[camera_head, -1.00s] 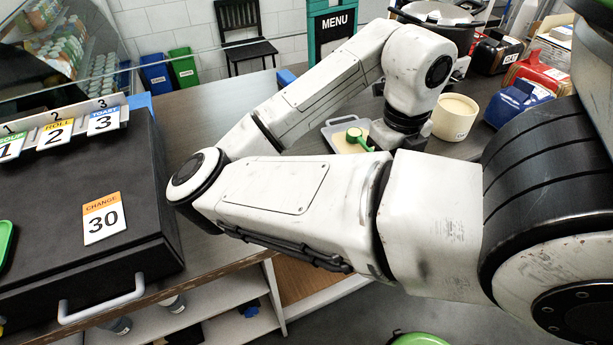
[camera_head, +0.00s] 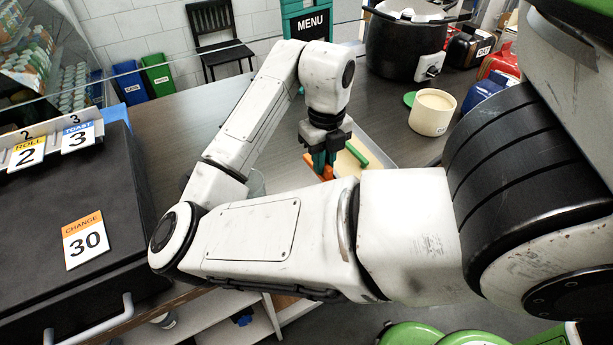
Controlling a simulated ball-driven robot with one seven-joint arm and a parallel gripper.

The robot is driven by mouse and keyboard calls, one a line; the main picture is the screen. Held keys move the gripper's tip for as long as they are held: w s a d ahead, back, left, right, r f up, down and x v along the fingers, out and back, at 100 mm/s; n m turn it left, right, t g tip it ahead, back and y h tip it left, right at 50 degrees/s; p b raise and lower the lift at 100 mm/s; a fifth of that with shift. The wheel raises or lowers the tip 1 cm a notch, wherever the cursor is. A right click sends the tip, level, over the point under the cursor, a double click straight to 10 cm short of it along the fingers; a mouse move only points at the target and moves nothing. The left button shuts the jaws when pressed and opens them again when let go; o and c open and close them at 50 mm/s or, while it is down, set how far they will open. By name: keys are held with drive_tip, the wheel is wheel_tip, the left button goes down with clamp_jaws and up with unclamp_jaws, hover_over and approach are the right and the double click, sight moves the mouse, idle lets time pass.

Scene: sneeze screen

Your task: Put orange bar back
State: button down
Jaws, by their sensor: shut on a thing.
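My gripper (camera_head: 325,160) points down with its teal fingers shut on the orange bar (camera_head: 328,174). The fingers hide the middle of the bar. It is at the left side of a pale tray (camera_head: 377,142), and I cannot tell whether it touches the tray. A green bar (camera_head: 357,154) lies in the tray, to the right of my gripper. My forearm hides the front of the tray.
A large black cooker (camera_head: 405,45) is behind. A black case with a "CHANGE 30" card (camera_head: 85,240) fills the left. The counter (camera_head: 185,115) between is mostly clear.

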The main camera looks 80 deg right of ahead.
drive_tip(key=w+f, duration=0.1)
drive_tip(key=w+d+f, duration=0.1)
drive_tip(key=f, duration=0.1)
drive_tip(key=w+f, duration=0.1)
drive_tip(key=f, duration=0.1)
drive_tip(key=shift+w+d+f+p, duration=0.1)
drive_tip(key=shift+w+d+p, duration=0.25)
drive_tip(key=shift+w, duration=0.05)
drive_tip(key=shift+w+f+p, duration=0.15)
drive_tip(key=shift+f+p, duration=0.2)
drive_tip(key=shift+f, duration=0.05)
drive_tip(key=shift+f+p, duration=0.3)
drive_tip(key=shift+f, duration=0.8)
drive_tip(key=shift+f, duration=0.2)
drive_tip(key=c, duration=1.1)
unclamp_jaws()
drive_tip(key=shift+r, duration=0.15)
